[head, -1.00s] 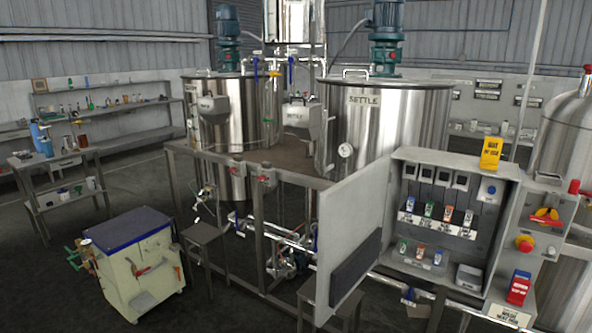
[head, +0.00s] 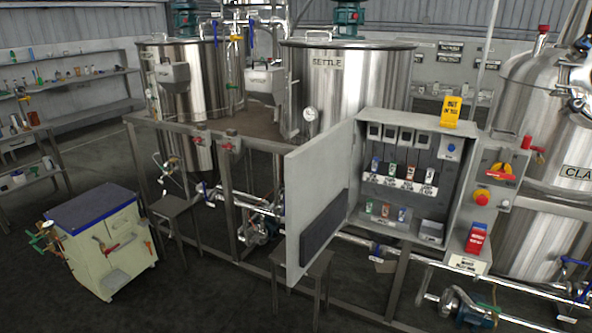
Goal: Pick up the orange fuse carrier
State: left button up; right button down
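The open grey electrical cabinet (head: 452,150) stands right of centre in the head view, its door (head: 312,205) swung out to the left. Small fuse carriers sit in two rows inside it. In the upper row, an orange-marked carrier (head: 410,173) is third from the left, beside a green one (head: 392,169). In the lower row, another orange-looking carrier (head: 385,210) is in the middle, between two others. They are too small to make out fine detail. Neither of my grippers is in view.
A yellow sign (head: 451,111) stands on the cabinet top. A red-and-yellow switch (head: 500,171) and a red tag (head: 476,237) are to its right. A stool (head: 303,262) stands below the door. A cream cart (head: 108,246) is at left. Dark floor in front looks clear.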

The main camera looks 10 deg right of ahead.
aim_at(412, 168)
jog(key=i+z, duration=0.15)
jog(key=z, duration=0.35)
jog(key=i+j+z, duration=0.15)
jog(key=z, duration=0.3)
jog(key=i+j+z, duration=0.1)
jog(key=j+z, duration=0.15)
jog(key=z, duration=0.25)
jog(key=i+j+z, duration=0.1)
jog(key=j, duration=0.35)
jog(key=i+j+z, duration=0.1)
jog(key=i+j, duration=0.15)
jog(key=j, duration=0.25)
jog(key=i+j+z, duration=0.15)
jog(key=j, duration=0.3)
jog(key=i+j+z, duration=0.1)
jog(key=j, duration=0.4)
jog(key=i+j+z, duration=0.1)
jog(key=j, duration=0.4)
jog(key=i+j+z, duration=0.1)
jog(key=j, duration=0.45)
